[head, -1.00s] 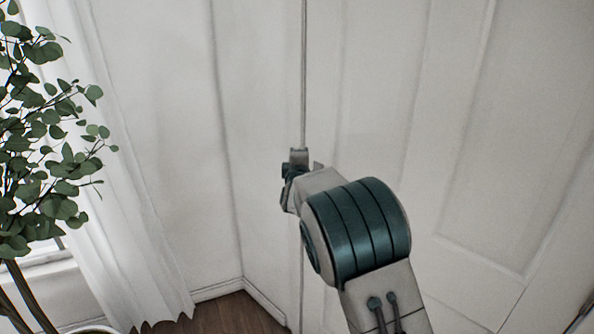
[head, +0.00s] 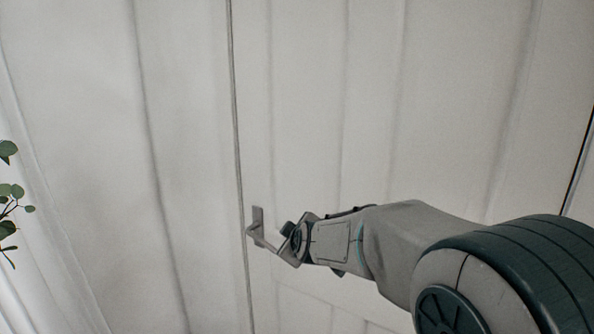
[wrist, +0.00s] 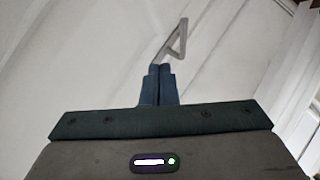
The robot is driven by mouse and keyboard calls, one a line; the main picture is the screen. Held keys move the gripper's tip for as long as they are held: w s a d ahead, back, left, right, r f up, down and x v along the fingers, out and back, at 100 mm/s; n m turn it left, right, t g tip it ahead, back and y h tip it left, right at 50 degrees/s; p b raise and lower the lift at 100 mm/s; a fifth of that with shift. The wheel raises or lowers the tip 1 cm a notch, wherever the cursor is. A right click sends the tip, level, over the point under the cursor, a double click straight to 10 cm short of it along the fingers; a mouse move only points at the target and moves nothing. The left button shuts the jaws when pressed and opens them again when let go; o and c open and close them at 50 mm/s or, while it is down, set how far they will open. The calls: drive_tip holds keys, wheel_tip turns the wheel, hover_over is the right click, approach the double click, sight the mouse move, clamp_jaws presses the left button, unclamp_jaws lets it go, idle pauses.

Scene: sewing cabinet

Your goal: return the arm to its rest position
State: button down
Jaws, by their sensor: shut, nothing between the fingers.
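My arm (head: 405,240) reaches in from the lower right of the head view, bent at a large dark teal joint. My gripper (wrist: 160,74) shows in the wrist view with its two dark blue fingers pressed together and nothing between them. A grey metal door handle (wrist: 178,42) lies just beyond the fingertips there. In the head view the handle (head: 258,222) is at the left end of my arm, close to my gripper. I cannot tell whether they touch. The fingertips are hard to make out in the head view.
A white panelled door (head: 440,110) fills most of the head view, with a vertical seam left of the handle. A white curtain (head: 40,230) and a few plant leaves (head: 8,190) are at the far left.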

drive_tip(key=s+d+f+m+g+h, duration=0.1)
drive_tip(key=s+d+f+m+g, duration=0.1)
drive_tip(key=s, duration=0.8)
drive_tip(key=s+d+f+m+g+h, duration=0.1)
drive_tip(key=s+d+f+m+g, duration=0.1)
drive_tip(key=s+d+m, duration=0.4)
drive_tip(key=s+d+f+m+g+h, duration=0.1)
drive_tip(key=s+d+m+g, duration=0.3)
drive_tip(key=s+d, duration=0.4)
drive_tip(key=s+f, duration=0.1)
drive_tip(key=s, duration=0.6)
drive_tip(key=shift+d+f+g, duration=0.2)
drive_tip(key=shift+f+g, duration=0.1)
drive_tip(key=shift+f, duration=0.05)
drive_tip(key=shift+w, duration=0.1)
